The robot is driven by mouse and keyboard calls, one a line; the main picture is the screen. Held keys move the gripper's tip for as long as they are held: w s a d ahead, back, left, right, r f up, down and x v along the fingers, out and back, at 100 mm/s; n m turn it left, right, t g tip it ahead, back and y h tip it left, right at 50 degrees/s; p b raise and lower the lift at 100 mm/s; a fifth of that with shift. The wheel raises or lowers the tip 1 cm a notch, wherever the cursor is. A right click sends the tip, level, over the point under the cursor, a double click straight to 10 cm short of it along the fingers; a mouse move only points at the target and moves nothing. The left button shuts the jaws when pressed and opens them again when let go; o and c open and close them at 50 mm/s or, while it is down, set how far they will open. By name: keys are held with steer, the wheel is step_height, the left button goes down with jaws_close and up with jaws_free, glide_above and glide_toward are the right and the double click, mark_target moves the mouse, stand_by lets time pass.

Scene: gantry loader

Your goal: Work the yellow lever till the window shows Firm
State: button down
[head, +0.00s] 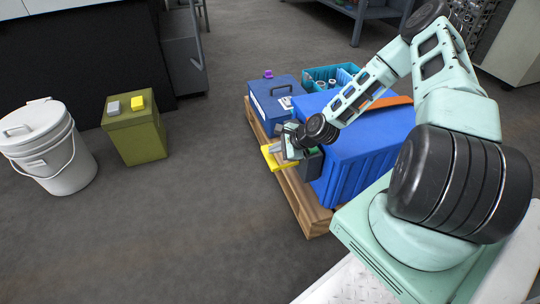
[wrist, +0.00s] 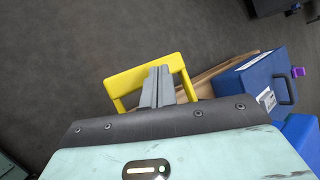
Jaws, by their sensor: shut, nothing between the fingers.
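The yellow lever (head: 270,158) is a flat-barred, open loop beside the pallet, at the near left side of the blue case. In the wrist view the yellow lever (wrist: 143,74) frames an opening, with its far bar running across behind my fingertips. My gripper (head: 285,152) is at the lever and partly covers it. In the wrist view my gripper (wrist: 160,78) has its grey fingers together, with nothing between them, overlapping the lever's right part. I cannot tell whether they touch it. No window or the word Firm can be made out.
A large blue case (head: 345,135), a smaller blue box (head: 270,98) and a teal bin (head: 325,75) stand on a wooden pallet (head: 309,212). An olive box (head: 140,140) and a white bucket (head: 60,170) stand at left. The floor between is clear.

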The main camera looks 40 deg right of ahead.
mark_target(274, 157)
steer(key=shift+a+r+p, duration=0.15)
steer(key=shift+r+p, duration=2.3)
steer(key=shift+r, duration=0.15)
steer(key=shift+f, duration=0.1)
steer(key=s+a+r+n+g, duration=0.4)
steer(key=s+a+r+n, duration=0.1)
steer(key=a+r+n, duration=0.4)
steer(key=s+a+r+n+g, duration=0.35)
steer(key=a+r+n, duration=0.4)
steer(key=a, duration=0.35)
steer(key=s+a+r+n+h, duration=0.2)
steer(key=s+a+r+n, duration=0.2)
steer(key=s+r+n, duration=0.5)
steer(key=s+a+r+n+h, duration=0.1)
steer(key=s+a+r+n, duration=0.4)
steer(key=s, duration=0.7)
step_height(274, 157, up, 30)
steer(key=d+p, duration=0.1)
steer(key=p, duration=2.9)
steer(key=shift+d+f+m+g, duration=0.25)
steer(key=shift+d+m+g, duration=0.1)
steer(key=shift+m+g, duration=0.1)
